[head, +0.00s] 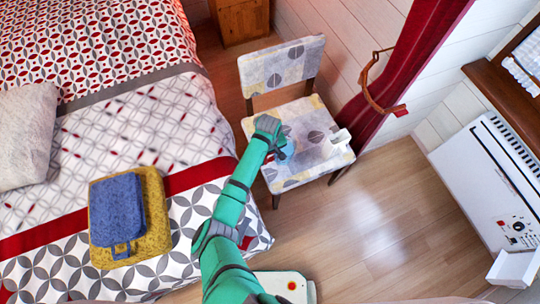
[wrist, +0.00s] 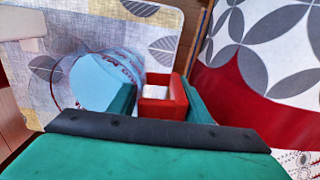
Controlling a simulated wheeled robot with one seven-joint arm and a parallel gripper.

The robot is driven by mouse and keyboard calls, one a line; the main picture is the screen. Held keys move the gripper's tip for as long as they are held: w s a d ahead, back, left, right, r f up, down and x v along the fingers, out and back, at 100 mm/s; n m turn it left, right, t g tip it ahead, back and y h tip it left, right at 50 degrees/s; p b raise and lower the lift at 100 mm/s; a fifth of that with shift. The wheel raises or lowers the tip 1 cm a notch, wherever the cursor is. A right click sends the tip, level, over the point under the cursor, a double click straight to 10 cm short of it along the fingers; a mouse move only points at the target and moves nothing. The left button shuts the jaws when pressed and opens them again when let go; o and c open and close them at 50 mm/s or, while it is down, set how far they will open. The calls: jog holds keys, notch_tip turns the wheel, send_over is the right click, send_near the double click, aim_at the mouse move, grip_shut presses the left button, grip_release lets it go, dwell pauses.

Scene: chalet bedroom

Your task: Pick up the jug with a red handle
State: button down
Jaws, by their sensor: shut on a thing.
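The jug (wrist: 100,80) is light blue with a red handle (wrist: 163,108), and it stands over the chair's patterned seat in the wrist view. My gripper (wrist: 160,98) is shut on the red handle, with one green finger on each side of it. In the head view my gripper (head: 272,138) is above the chair seat, and part of the blue jug (head: 287,150) shows beside it. I cannot tell whether the jug touches the seat.
The chair (head: 283,68) has a patterned seat and back. A white object (head: 341,137) lies at the seat's right. The bed (head: 130,115) is on the left, with folded blue and yellow cloths (head: 117,205). A red curtain (head: 405,75) hangs behind. Wooden floor (head: 370,225) is clear at right.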

jog(key=s+r, duration=0.6)
jog(key=s, duration=0.5)
jog(key=shift+a+r, duration=0.3)
jog(key=shift+a, duration=0.1)
